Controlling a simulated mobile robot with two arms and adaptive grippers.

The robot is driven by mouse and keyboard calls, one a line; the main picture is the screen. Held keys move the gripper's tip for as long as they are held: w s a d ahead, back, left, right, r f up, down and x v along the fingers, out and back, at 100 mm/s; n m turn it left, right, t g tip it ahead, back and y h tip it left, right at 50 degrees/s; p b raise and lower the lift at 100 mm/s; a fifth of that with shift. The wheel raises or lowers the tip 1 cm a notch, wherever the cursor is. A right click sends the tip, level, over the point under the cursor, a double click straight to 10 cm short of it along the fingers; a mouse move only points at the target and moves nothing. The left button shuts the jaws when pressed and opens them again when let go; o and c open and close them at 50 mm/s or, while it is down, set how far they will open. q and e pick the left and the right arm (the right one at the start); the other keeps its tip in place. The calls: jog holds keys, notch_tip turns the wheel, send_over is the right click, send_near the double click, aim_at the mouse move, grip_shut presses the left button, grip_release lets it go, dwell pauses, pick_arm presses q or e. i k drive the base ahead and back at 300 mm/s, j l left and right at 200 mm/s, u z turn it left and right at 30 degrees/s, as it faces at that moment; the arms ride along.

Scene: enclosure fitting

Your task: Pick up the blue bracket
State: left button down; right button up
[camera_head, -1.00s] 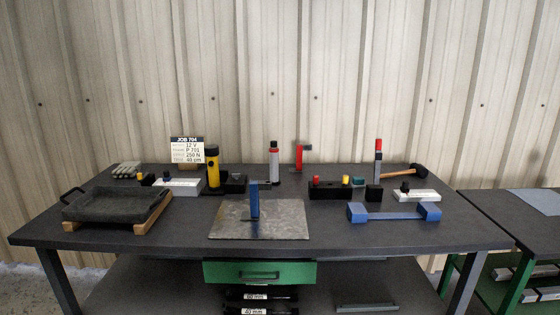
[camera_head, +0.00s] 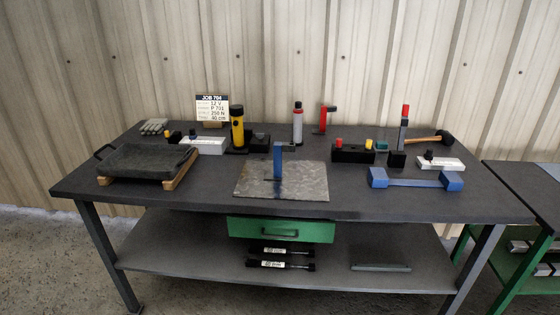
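A blue upright bracket (camera_head: 278,162) stands on a grey metal plate (camera_head: 310,182) at the middle front of the workbench. A dark arm juts to the right from its top. A blue bar with a raised block at each end (camera_head: 415,181) lies on the bench to the right of the plate. A red upright bracket (camera_head: 323,119) of similar shape stands at the back of the bench. Neither of my grippers is in view, and nothing touches the blue bracket from above.
The dark workbench (camera_head: 215,200) holds a black tray (camera_head: 145,163) on wooden blocks at left, a yellow-black torch (camera_head: 237,127), a job card (camera_head: 212,109), a red-grey cylinder (camera_head: 298,124), a black block with coloured knobs (camera_head: 352,153) and a hammer (camera_head: 430,138). A green drawer (camera_head: 282,230) is underneath.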

aim_at(279, 148)
jog(key=i+j, duration=0.1)
jog(key=j, duration=1.6)
jog(key=i+z, duration=0.05)
jog(key=i, duration=0.05)
